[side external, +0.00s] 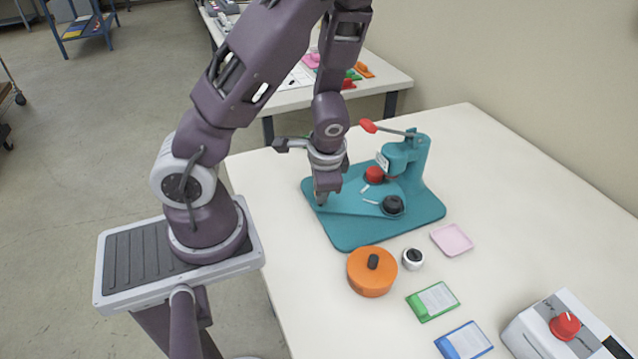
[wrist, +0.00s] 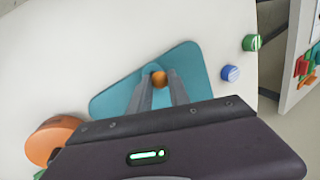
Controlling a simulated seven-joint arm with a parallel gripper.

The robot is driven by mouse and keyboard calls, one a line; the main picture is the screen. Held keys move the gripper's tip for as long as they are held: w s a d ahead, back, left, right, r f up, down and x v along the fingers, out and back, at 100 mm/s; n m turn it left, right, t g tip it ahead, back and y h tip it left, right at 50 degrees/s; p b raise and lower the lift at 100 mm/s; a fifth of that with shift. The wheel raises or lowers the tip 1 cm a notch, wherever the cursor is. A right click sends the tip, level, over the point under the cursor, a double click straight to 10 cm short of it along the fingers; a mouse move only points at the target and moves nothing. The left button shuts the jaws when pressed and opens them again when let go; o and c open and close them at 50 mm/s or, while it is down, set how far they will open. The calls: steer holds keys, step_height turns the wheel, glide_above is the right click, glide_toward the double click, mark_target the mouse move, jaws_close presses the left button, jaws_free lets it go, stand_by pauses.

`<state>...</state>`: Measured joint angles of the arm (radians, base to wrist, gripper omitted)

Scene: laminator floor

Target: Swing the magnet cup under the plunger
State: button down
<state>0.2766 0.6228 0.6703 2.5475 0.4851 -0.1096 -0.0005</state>
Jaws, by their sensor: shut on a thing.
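The teal badge press (side external: 360,237) stands on the white table, with a red-tipped lever (side external: 368,126) on its upright. A red round cup (side external: 374,174) sits below and slightly left of the press head (side external: 405,155). A black round cup (side external: 392,205) sits nearer the front, clear of the head. I cannot tell which is the magnet cup; the plunger face is hidden. My gripper (side external: 322,201) is low at the press's left side. In the wrist view, my gripper (wrist: 158,78) is shut on an orange-brown knob (wrist: 159,79) over the teal base (wrist: 115,98).
In front of the press are an orange round box (side external: 370,277), a small white jar (side external: 412,259), a pink tray (side external: 452,240), green (side external: 432,302) and blue (side external: 464,341) packs, and a white red-knobbed machine (side external: 560,328). Blue (wrist: 230,73) and green (wrist: 251,42) cylinders show in the wrist view.

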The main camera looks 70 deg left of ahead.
steer(key=shift+d+n+g, duration=0.5)
steer(key=shift+d+n, duration=0.5)
steer(key=shift+n, duration=0.2)
steer(key=shift+w+d+n+g, duration=0.15)
steer(key=shift+d+n+g, duration=0.05)
steer(key=shift+d+n, duration=0.35)
steer(key=shift+w+d+n+g, duration=0.2)
steer(key=shift+d+n, duration=0.2)
steer(key=shift+n, duration=0.25)
steer(key=shift+w+d+n+g, duration=0.3)
steer(key=shift+d+n, duration=0.25)
steer(key=shift+n, duration=0.25)
steer(key=shift+w+d+n+g, duration=0.3)
steer(key=shift+d+n, duration=0.25)
steer(key=shift+n, duration=0.25)
steer(key=shift+w+d+n+h, duration=0.35)
steer(key=shift+d+n, duration=0.1)
steer(key=shift+n, duration=0.35)
steer(key=shift+w+d, duration=0.1)
steer(key=c, duration=1.2)
jaws_free()
steer(key=shift+c, duration=0.2)
